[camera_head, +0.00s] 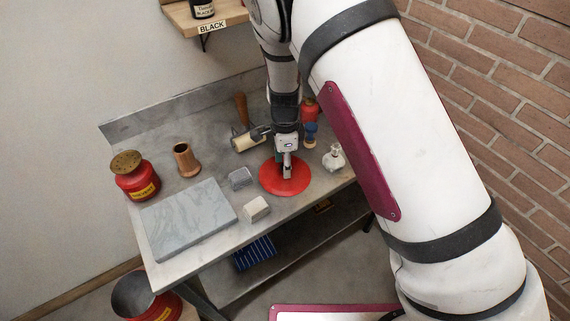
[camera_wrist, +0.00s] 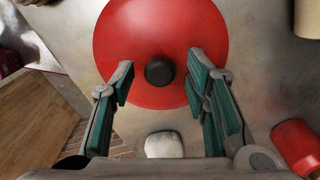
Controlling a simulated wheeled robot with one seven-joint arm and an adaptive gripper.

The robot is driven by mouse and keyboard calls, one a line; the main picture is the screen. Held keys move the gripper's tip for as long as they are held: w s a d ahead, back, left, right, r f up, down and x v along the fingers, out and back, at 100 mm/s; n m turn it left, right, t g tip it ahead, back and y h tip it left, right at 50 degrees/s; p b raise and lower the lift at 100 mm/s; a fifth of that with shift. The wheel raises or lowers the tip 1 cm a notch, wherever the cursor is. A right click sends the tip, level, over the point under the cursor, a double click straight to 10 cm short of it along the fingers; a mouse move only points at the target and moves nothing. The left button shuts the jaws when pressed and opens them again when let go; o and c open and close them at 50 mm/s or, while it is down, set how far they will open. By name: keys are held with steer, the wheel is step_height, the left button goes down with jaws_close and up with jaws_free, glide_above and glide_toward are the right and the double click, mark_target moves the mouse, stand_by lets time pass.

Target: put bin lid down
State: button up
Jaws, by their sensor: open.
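The bin lid is a round red disc with a dark knob in its middle. In the head view the lid (camera_head: 270,181) lies on the grey bench near its front edge, right of centre. In the wrist view the lid (camera_wrist: 140,30) fills the upper middle. My gripper (camera_head: 287,172) is above the lid in the head view. In the wrist view my gripper (camera_wrist: 160,85) is open, one green-padded finger on each side of the knob and apart from it. The head view shows a red bin with an open top on the floor at the lower left (camera_head: 140,297).
A stone slab (camera_head: 188,218), two small blocks (camera_head: 257,208), a red can (camera_head: 135,176) and a wooden cup (camera_head: 186,159) stand left of the lid. A roller (camera_head: 250,139) lies behind it. A small glass bottle (camera_head: 334,157) stands close to its right. A brick wall (camera_head: 490,90) rises at the right.

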step_height(320, 180, up, 11)
steer(key=shift+r+b, duration=0.15)
steer(key=shift+b, duration=0.15)
steer(key=s+d+r+n+t+y, duration=0.1)
steer(key=s+d+r+n, duration=0.4)
steer(key=r, duration=0.4)
steer(key=s+d+r+n+t+y, duration=0.1)
steer(key=s+d+r+n, duration=0.2)
steer(key=s+d+r, duration=0.35)
steer(key=s+d+r+n+t+h, duration=0.1)
steer(key=s+d+r+n, duration=0.2)
steer(key=s, duration=0.3)
steer(key=s+d+r+n+t+h, duration=0.1)
steer(key=s+d+r+n+t, duration=0.1)
steer(key=s, duration=0.5)
steer(key=d+r+n, duration=0.1)
steer(key=d+n, duration=0.1)
steer(key=d, duration=0.1)
steer(key=shift+s+d+r+n+t, duration=0.25)
steer(key=shift+d+r+n+t, duration=0.05)
steer(key=shift+r+n, duration=0.1)
